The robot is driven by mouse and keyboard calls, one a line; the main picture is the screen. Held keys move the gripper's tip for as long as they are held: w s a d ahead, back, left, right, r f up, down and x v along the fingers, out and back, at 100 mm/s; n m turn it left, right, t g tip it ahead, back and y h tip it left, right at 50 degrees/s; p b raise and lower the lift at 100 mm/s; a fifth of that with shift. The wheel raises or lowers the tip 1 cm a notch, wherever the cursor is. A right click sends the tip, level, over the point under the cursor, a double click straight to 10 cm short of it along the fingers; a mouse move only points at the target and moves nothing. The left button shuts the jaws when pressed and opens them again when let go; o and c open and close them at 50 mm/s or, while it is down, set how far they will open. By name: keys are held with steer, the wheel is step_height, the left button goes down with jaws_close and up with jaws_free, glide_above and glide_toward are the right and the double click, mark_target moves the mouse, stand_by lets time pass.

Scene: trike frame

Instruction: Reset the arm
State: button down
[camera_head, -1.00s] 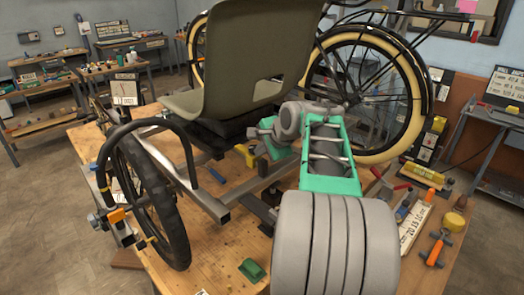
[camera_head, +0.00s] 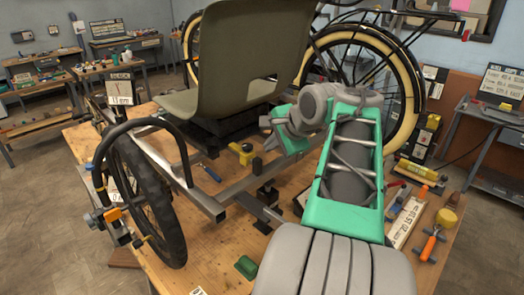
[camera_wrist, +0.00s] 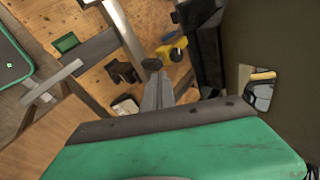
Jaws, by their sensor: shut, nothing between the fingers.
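My gripper (camera_wrist: 153,66) shows in the wrist view as a grey pair of fingers with dark tips, shut and empty, beyond the green housing of my wrist. The trike frame (camera_head: 197,196) stands on the wooden workbench (camera_head: 208,240). Its olive seat (camera_head: 235,65) is just left of my wrist. A black front wheel (camera_head: 150,200) is at the left, and a cream-tyred wheel (camera_head: 403,135) is behind my arm.
A yellow tool (camera_head: 241,152) lies under the seat, and it also shows in the wrist view (camera_wrist: 172,50). A green block (camera_head: 246,267) lies near the front. An orange-handled tool (camera_head: 432,243) and other tools lie at the right. Other benches (camera_head: 45,75) stand far back.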

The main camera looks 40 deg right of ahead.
steer(key=a+f+n+g+y, duration=0.1)
steer(key=a+f+n, duration=0.2)
steer(key=a, duration=0.3)
steer(key=s+a+f+n+g, duration=0.1)
steer(key=a+f+n, duration=0.1)
steer(key=a+n, duration=0.3)
steer(key=a+f+n+g+y, duration=0.1)
steer(key=a+f+n, duration=0.15)
steer(key=a, duration=0.45)
steer(key=s+a+f+n+g+h, duration=0.1)
steer(key=s+a+f+n+g, duration=0.1)
steer(key=s+a+f+n, duration=0.7)
steer(key=shift+s+f, duration=0.5)
steer(key=shift+f, duration=0.2)
